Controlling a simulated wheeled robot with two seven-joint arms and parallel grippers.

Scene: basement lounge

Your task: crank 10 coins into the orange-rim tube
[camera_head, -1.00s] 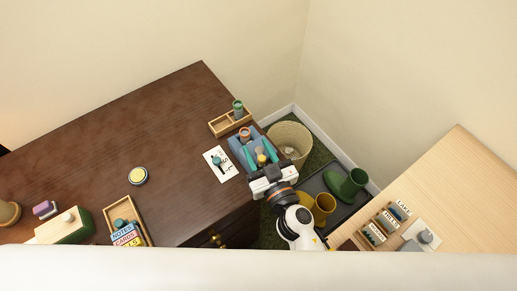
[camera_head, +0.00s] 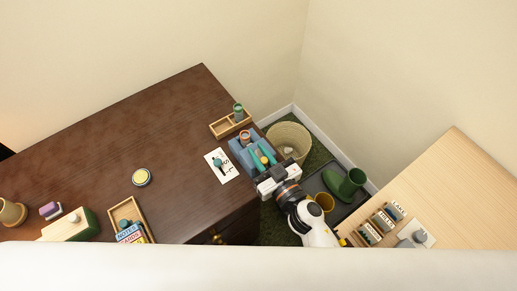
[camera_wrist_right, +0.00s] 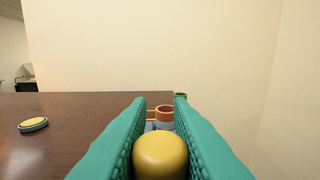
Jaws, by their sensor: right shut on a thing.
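The orange-rim tube (camera_head: 245,135) stands in a blue-grey device (camera_head: 242,156) near the right edge of the dark desk; its rim also shows in the right wrist view (camera_wrist_right: 165,112). My right gripper (camera_head: 263,155) has teal fingers and is at the near side of this device. In the right wrist view its fingers are closed around a yellow knob (camera_wrist_right: 160,154), seen also in the head view (camera_head: 265,160). The rest of the crank is hidden by the fingers. No coins can be made out in the tube. My left gripper is not in view.
A wooden tray (camera_head: 222,130) with a green-rim tube (camera_head: 239,110) stands behind the device. A white card (camera_head: 228,172) lies left of it. A yellow-topped round tin (camera_head: 141,177) sits mid-desk.

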